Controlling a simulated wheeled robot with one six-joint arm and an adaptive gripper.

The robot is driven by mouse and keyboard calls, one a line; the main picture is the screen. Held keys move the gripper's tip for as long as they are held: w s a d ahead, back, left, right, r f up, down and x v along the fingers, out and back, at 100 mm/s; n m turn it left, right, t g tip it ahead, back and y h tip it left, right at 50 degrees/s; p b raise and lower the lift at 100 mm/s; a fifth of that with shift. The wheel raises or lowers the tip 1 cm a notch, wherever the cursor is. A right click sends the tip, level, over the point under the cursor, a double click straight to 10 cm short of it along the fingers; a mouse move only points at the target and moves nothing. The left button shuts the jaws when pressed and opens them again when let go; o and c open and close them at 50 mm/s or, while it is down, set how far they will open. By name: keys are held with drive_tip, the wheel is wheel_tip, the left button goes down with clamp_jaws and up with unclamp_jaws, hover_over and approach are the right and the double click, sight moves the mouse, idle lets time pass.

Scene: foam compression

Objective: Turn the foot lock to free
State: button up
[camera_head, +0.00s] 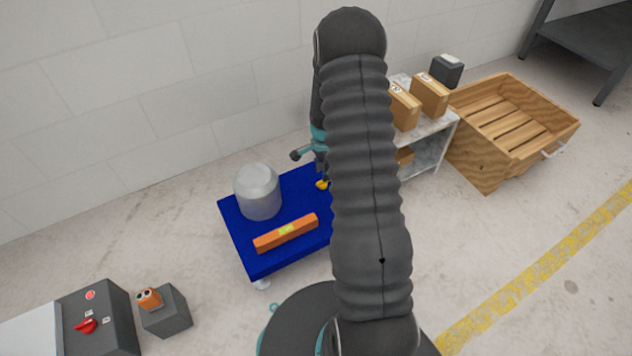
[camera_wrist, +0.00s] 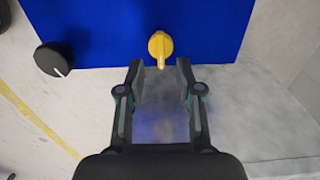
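A yellow knob (camera_wrist: 160,45) with a narrow pointer tab, which looks like the foot lock, sits near the edge of a blue platform (camera_wrist: 90,25). In the wrist view its tab points down, toward my gripper (camera_wrist: 159,78). My gripper is open, its two fingers apart with nothing between them. The knob lies just beyond the fingertips, roughly centred between them, with no contact visible. In the head view the yellow knob (camera_head: 321,185) shows small beside my arm at the right of the blue platform (camera_head: 262,265). No lock markings are readable.
A grey cylinder (camera_head: 258,190) and an orange level (camera_head: 286,233) sit on the blue platform. A shelf (camera_head: 433,135) with boxes and a wooden crate (camera_head: 490,165) stand right. A dark control box (camera_head: 110,310) stands lower left. My arm hides part of the platform.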

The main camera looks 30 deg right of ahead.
sight(322, 183)
drive_tip(key=shift+f, duration=2.1)
